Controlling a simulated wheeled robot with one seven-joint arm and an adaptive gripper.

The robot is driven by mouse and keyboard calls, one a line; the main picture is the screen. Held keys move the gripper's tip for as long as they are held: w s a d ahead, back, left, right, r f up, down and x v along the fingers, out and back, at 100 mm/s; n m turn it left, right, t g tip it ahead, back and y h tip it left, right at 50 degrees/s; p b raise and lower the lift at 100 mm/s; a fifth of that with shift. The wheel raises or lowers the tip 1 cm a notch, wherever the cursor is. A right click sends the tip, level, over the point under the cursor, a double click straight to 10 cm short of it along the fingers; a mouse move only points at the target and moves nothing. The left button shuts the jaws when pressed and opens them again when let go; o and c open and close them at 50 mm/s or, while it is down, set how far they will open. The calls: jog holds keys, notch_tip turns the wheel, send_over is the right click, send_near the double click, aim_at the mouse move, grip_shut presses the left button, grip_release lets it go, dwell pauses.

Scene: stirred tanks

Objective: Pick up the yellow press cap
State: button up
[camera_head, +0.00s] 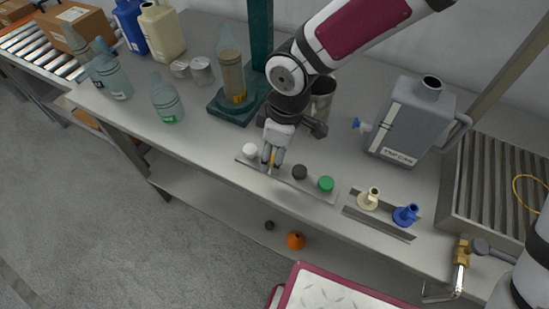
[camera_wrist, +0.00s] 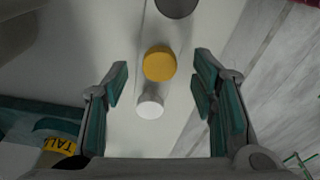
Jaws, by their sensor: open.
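The yellow press cap (camera_wrist: 160,64) is round and stands between a white cap (camera_wrist: 150,106) and a dark cap (camera_wrist: 176,6) in the wrist view. In the head view, only a bit of yellow (camera_head: 272,157) shows between my fingers; the rest is hidden. My gripper (camera_head: 271,164) points down over the cap strip (camera_head: 242,158). In the wrist view my gripper (camera_wrist: 158,88) is open, with one finger on each side of the yellow cap and clear gaps between. I cannot tell whether the fingertips are down at the cap's height.
White (camera_head: 250,150), dark (camera_head: 300,172) and green (camera_head: 326,184) caps share the strip. A bottle in a teal stand (camera_head: 232,78) and a metal cup (camera_head: 321,98) stand behind. A grey canister (camera_head: 412,125) and cream (camera_head: 369,198) and blue (camera_head: 405,214) funnel-shaped pieces are to the right.

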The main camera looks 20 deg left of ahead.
jog(key=shift+f, duration=0.6)
jog(key=c, duration=0.7)
jog(key=shift+r, duration=0.1)
jog(key=shift+c, duration=0.2)
